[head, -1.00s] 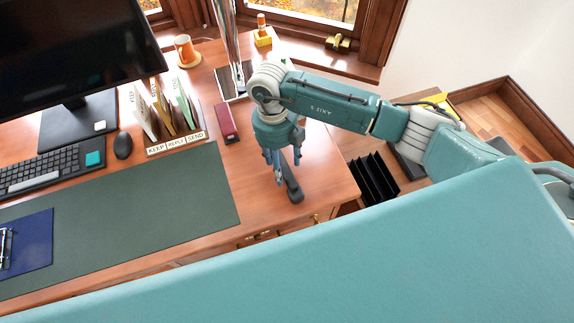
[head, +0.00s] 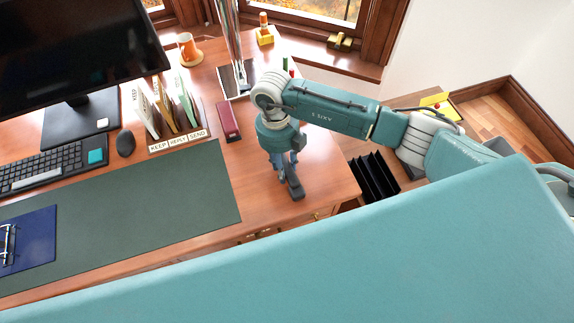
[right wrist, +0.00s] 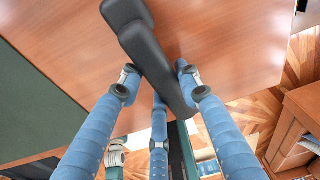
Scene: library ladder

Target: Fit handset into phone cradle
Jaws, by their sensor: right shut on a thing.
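The dark grey handset (head: 294,186) is held near the right front corner of the wooden desk. My right gripper (head: 284,163) has its blue fingers shut on it. In the right wrist view the handset (right wrist: 150,55) runs slantwise between the fingertips of my right gripper (right wrist: 157,85), with one wide end reaching to the top edge. Whether the handset touches the desk is hard to tell. I cannot make out the phone cradle in either view; my right arm covers part of the desk's back right. My left gripper is not in view.
The desk (head: 325,185) is bare around the handset. A dark red box (head: 229,121), a letter sorter (head: 178,118) and a green desk mat (head: 150,200) lie to the left. A black rack (head: 376,176) stands beyond the desk's right edge.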

